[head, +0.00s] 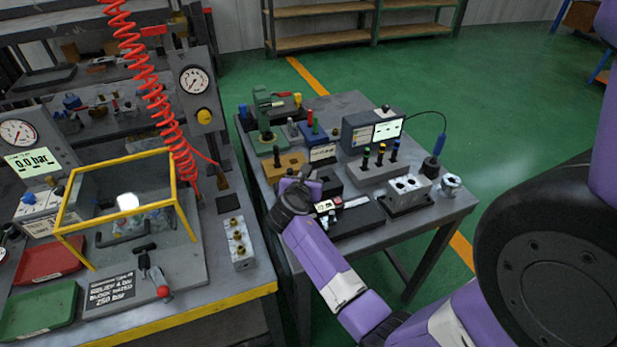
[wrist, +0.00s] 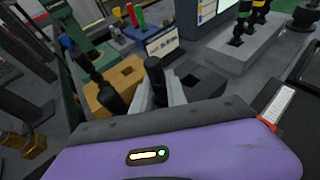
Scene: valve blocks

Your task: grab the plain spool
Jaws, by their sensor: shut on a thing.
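My gripper (wrist: 158,92) has its two grey fingers closed on a plain black spool (wrist: 154,72), whose dark upper end stands up between them with no coloured band that I can see. Its lower part is hidden by the fingers and my wrist. In the head view my gripper (head: 306,188) is over the right table, beside the tan block and a dark block; the spool there is too small to make out clearly. Another dark upright piece (wrist: 102,85) stands at the tan block (wrist: 118,90), just left of my fingers.
A grey rack (head: 375,172) holds several spools with coloured tops. A display box (head: 358,132), a metal valve block (head: 407,190) and a green press (head: 266,128) crowd the table. The left bench carries a yellow-framed guard (head: 118,162). Green floor lies open at right.

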